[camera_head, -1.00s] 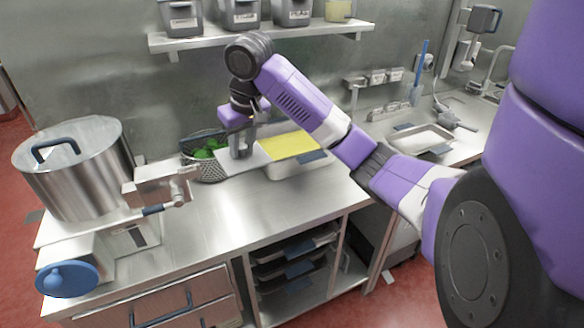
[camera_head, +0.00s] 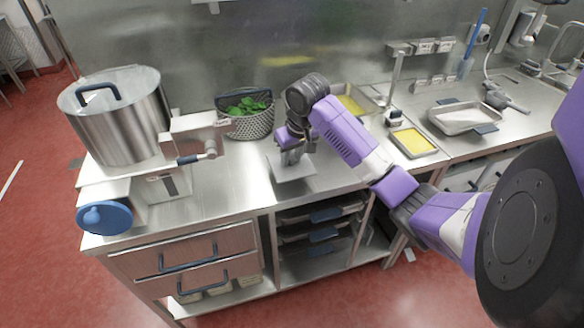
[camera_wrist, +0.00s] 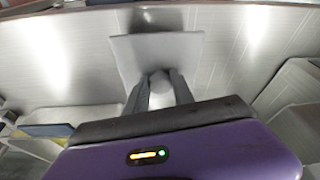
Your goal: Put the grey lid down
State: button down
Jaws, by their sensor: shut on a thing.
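The grey lid (camera_head: 291,172) is a thin square plate with a round knob. It is at the middle of the steel counter (camera_head: 236,172) in the head view, in front of a basket and a yellow-filled pan. My gripper (camera_head: 291,157) points down and is shut on the lid's knob. In the wrist view the lid (camera_wrist: 155,50) lies flat beyond my fingertips (camera_wrist: 160,80), with the knob between them. The plate looks roughly level, low over the counter. I cannot tell whether its underside touches the steel.
A large kettle (camera_head: 125,125) stands at the left. A basket of green leaves (camera_head: 248,119) is behind the lid. A yellow-filled pan (camera_head: 355,101) and a small yellow tray (camera_head: 413,142) are to the right. Bare counter lies left of the lid; the front edge is close.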

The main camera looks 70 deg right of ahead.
aim_at(293, 166)
jog(key=shift+f, duration=2.35)
jog(key=shift+f, duration=0.1)
jog(key=shift+f, duration=0.1)
jog(key=c, duration=1.1)
grip_release()
